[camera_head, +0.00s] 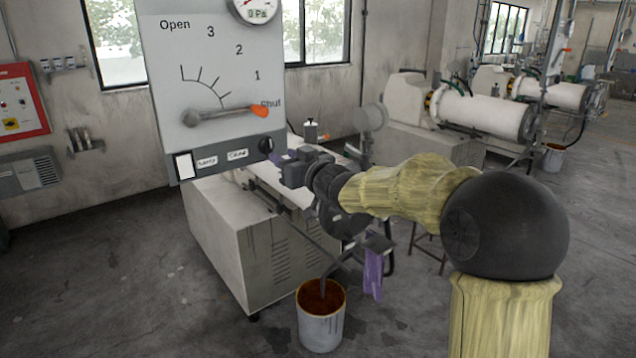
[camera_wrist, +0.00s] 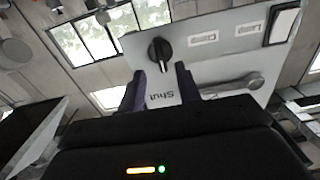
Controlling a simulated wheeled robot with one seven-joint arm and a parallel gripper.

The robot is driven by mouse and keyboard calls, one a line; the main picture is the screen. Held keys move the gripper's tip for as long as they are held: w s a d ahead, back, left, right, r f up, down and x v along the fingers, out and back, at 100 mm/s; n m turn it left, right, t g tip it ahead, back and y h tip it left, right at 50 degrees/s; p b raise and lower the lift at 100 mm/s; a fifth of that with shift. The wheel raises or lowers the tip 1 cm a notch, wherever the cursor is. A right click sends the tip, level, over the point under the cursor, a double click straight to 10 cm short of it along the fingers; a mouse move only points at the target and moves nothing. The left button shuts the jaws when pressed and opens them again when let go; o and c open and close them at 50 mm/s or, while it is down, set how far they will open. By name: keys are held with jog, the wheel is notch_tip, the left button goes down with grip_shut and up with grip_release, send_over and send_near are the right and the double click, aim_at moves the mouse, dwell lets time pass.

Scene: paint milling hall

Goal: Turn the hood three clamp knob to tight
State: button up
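The black clamp knob (camera_head: 266,145) is at the lower right corner of the grey hood panel (camera_head: 215,75). In the wrist view the knob (camera_wrist: 160,52) shows a white mark pointing towards the word "Shut". My gripper (camera_head: 278,158) is just below and right of the knob in the head view. In the wrist view my gripper (camera_wrist: 159,72) has its two purple fingers apart, with the knob in line with the gap, around or just beyond the tips. I cannot tell whether they touch it.
A lever (camera_head: 225,115) with an orange tip points near "Shut" on the panel. A white milling machine (camera_head: 240,245) stands below, with a bucket (camera_head: 322,325) of brown paint and a purple cloth (camera_head: 373,275) nearby. Open floor lies at the lower left.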

jog(key=b+v, duration=0.3)
jog(key=v, duration=0.9)
jog(key=shift+f, duration=0.1)
jog(key=s+d+f+m+g+h+b, duration=0.1)
jog(key=s+d+f+m+h, duration=0.15)
jog(key=f, duration=0.45)
jog(key=s+d+f+m+g+h+b, duration=0.1)
jog(key=d+f+g+h, duration=0.1)
jog(key=d+f+h, duration=0.35)
jog(key=s+d+f+m+g+h, duration=0.1)
jog(key=s+f+m, duration=0.1)
jog(key=f, duration=0.7)
jog(key=s+d+f+m+g+h+b, duration=0.1)
jog(key=s+d+f+g, duration=0.1)
jog(key=s+f+g, duration=0.6)
jog(key=s+f, duration=0.6)
jog(key=s, duration=0.3)
jog(key=shift+s+b, duration=0.35)
jog(key=shift+b, duration=0.05)
jog(key=shift+a+f, duration=0.15)
